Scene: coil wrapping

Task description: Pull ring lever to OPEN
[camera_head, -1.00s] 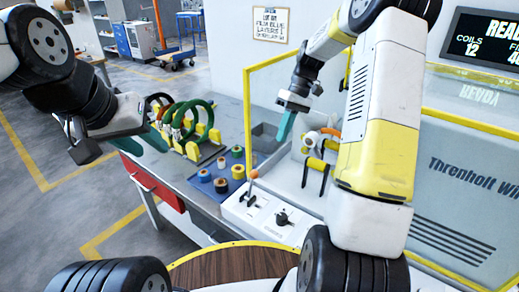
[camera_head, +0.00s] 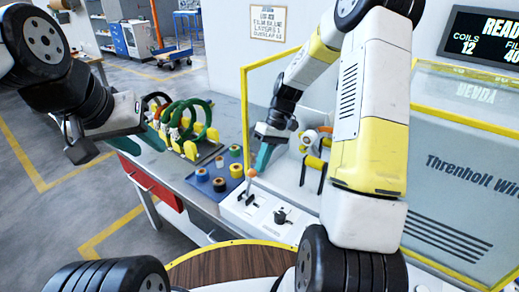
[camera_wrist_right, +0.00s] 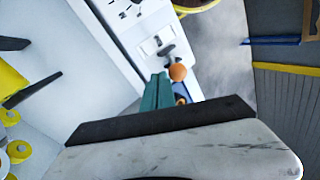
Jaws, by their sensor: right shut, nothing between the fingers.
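The ring lever (camera_head: 251,174) has an orange ball knob on a short stem. It stands on the white control panel (camera_head: 235,212) in front of the machine. The knob also shows in the right wrist view (camera_wrist_right: 178,72). My right gripper (camera_head: 260,165) is shut and empty, with its teal fingers pointing down just above and right of the knob. In the right wrist view, the teal fingertips (camera_wrist_right: 158,82) are close to the knob, on its left; contact cannot be told. My left gripper (camera_head: 152,139) is over the left side of the bench, away from the lever; its jaw opening is unclear.
A black knob (camera_head: 281,216) sits on the panel right of the lever. A blue tray (camera_head: 207,183) with several small spools lies to the left. Green coils (camera_head: 190,118) stand on a rack behind it. The yellow-framed guard (camera_head: 243,105) rises beside my right arm.

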